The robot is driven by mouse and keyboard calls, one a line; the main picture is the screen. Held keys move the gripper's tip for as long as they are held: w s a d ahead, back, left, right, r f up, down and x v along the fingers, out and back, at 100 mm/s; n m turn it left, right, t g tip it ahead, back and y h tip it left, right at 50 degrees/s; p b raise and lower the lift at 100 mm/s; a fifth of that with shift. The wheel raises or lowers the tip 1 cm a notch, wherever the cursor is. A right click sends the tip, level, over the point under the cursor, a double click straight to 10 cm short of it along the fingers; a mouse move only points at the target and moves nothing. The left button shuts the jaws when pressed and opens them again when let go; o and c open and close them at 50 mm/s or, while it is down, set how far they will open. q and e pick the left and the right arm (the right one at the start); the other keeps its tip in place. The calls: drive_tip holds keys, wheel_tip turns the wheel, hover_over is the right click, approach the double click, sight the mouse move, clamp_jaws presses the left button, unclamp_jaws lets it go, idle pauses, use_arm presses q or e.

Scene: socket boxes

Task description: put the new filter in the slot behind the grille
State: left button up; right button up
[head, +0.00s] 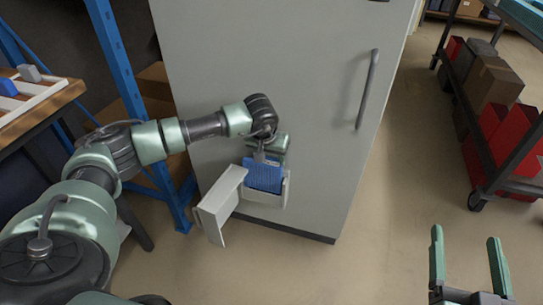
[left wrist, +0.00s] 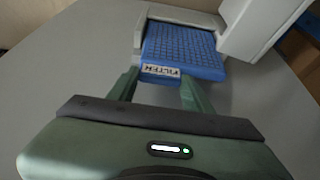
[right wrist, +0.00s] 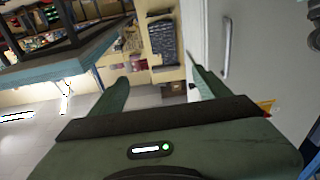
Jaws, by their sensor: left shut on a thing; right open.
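The blue ribbed filter (head: 263,176) is at the slot housing (head: 264,199) low on the grey cabinet's front. The filter also shows in the left wrist view (left wrist: 182,50), with a white label reading FILTER on its near edge. My left gripper (head: 268,150) is shut on the filter's near end, fingers on either side of the label. How deep the filter sits in the housing I cannot tell. The pale grille cover (head: 222,197) hangs swung open to the left of the slot. My right gripper (head: 467,262) is open and empty, away from the cabinet.
The tall grey cabinet (head: 270,60) has a vertical door handle (head: 367,88). At the left, a bench holds a white divided tray (head: 35,97) with a blue block (head: 8,87) and a grey block (head: 29,73). A cart (head: 516,185) with boxes and red bins stands right. Floor between is clear.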

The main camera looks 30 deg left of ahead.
use_arm(q)
drive_tip(key=shift+f, duration=0.15)
use_arm(e)
drive_tip(key=shift+a+r+t, duration=0.1)
drive_tip(key=shift+r+t, duration=0.3)
drive_tip(key=shift+r, duration=0.25)
use_arm(q)
drive_tip(key=shift+f, duration=0.1)
use_arm(e)
drive_tip(key=shift+s, duration=0.1)
